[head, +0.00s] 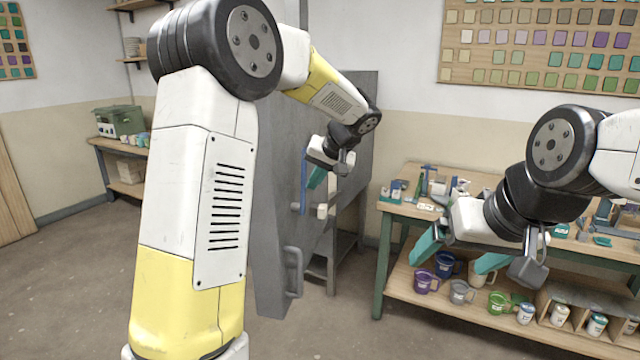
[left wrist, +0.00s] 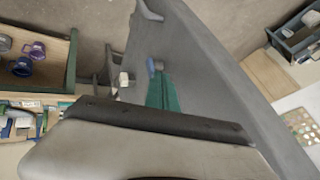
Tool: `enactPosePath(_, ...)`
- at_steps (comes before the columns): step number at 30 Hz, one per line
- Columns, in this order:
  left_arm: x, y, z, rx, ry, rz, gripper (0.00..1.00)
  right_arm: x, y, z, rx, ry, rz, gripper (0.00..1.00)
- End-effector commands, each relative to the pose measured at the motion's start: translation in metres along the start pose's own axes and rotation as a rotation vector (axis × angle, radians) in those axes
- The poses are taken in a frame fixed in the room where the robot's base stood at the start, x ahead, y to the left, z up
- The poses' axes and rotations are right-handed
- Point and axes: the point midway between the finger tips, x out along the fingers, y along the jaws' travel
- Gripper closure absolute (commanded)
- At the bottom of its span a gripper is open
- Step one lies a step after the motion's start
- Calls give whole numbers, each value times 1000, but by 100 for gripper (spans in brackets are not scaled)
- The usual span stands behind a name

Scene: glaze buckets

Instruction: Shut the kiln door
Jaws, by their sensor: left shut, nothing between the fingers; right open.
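The grey kiln door (head: 270,200) is a tall slab in the middle of the head view, swung out at an angle from the grey kiln body (head: 358,150). Its looped handle (head: 293,272) is low on its near edge. My left arm hides part of the door. My left gripper (head: 317,179) is shut and empty, its teal fingers beside the door. In the left wrist view the fingers (left wrist: 162,92) lie in front of the door's grey face (left wrist: 215,85); whether they touch it I cannot tell. My right gripper (head: 462,256) is open and empty in front of the workbench.
A wooden workbench (head: 405,212) with tools on top stands at right; its lower shelf holds several mugs and jars. A small table (head: 122,146) with a green box stands at back left. A blue bar (head: 303,182) is close to my left gripper. The floor at left is clear.

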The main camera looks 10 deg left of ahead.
Motion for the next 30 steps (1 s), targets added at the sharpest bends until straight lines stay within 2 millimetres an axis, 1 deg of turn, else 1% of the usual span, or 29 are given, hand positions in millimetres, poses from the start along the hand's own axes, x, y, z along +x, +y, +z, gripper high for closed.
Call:
enactPosePath(1,12,0,1,1,-4,-2,100,0,0,0,0,0,0,10)
enactPosePath(3,28,0,2,1,-6,-2,100,0,0,0,0,0,0,10)
enactPosePath(10,76,0,2,1,-5,-1,100,0,0,0,0,0,0,10)
enactPosePath(13,82,-17,0,-2,-1,-1,100,0,0,0,0,0,0,10)
enactPosePath(18,90,-31,1,0,-1,0,100,0,0,0,0,0,0,10)
enactPosePath(22,92,-35,0,1,0,1,100,0,0,0,0,0,0,10)
enactPosePath(30,92,-35,0,2,0,1,100,0,0,0,0,0,0,10)
